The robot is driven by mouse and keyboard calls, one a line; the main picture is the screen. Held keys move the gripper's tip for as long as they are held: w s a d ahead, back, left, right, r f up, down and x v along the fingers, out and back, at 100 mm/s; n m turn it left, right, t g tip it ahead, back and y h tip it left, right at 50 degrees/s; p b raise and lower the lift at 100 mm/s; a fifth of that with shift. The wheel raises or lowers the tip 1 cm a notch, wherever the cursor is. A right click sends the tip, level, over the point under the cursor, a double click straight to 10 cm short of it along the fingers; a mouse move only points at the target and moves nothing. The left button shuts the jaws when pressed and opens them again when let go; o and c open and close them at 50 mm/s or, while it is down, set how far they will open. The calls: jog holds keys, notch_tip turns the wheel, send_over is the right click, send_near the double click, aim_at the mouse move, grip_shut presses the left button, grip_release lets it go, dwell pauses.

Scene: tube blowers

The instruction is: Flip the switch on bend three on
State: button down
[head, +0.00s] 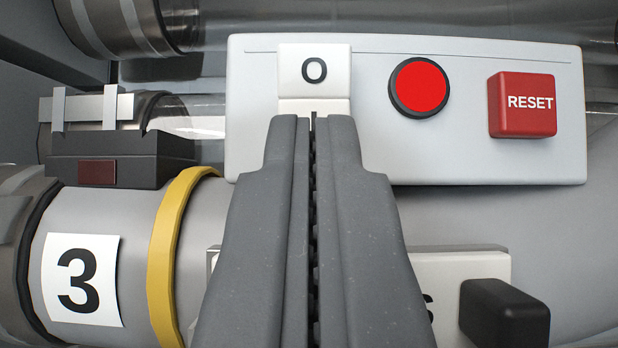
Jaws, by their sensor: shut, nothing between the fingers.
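My gripper (313,120) points up the picture from the bottom middle. Its two dark grey fingers are shut against each other with nothing between them. A white rocker switch (314,72) marked "O" sits at the left of a light grey panel (455,155). The fingertips overlap the switch's lower part in the picture and hide it; I cannot tell whether they touch it. A white label with a black "3" (80,280) is on the grey pipe bend (135,225) at lower left.
The panel also bears a round red lamp (420,87) and a red RESET button (525,104). Below, a second white plate (450,265) with a black knob (505,312) is partly hidden by my fingers. A yellow ring (165,260) and a dark block (120,160) lie left.

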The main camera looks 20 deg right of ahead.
jog(key=w+f+v, duration=0.1)
jog(key=v, duration=0.8)
jog(key=shift+d+f+b, duration=0.2)
jog(key=shift+f+b, duration=0.15)
jog(key=shift+f, duration=0.15)
jog(key=shift+s, duration=0.15)
jog(key=a+r+g+y, duration=0.2)
jog(key=r+y, duration=0.1)
jog(key=r, duration=0.5)
jog(key=a+r+g+y, duration=0.2)
jog(key=r, duration=0.7)
jog(key=s+r+n+g+y, duration=0.1)
jog(key=s+r, duration=0.4)
jog(key=s, duration=0.5)
jog(key=s+r+n+g+y+b, duration=0.1)
jog(key=s+r+g, duration=0.3)
jog(key=s, duration=0.7)
jog(key=shift+s+d+r+n+g, duration=0.3)
jog(key=shift+r+n, duration=0.2)
jog(key=shift+n, duration=0.1)
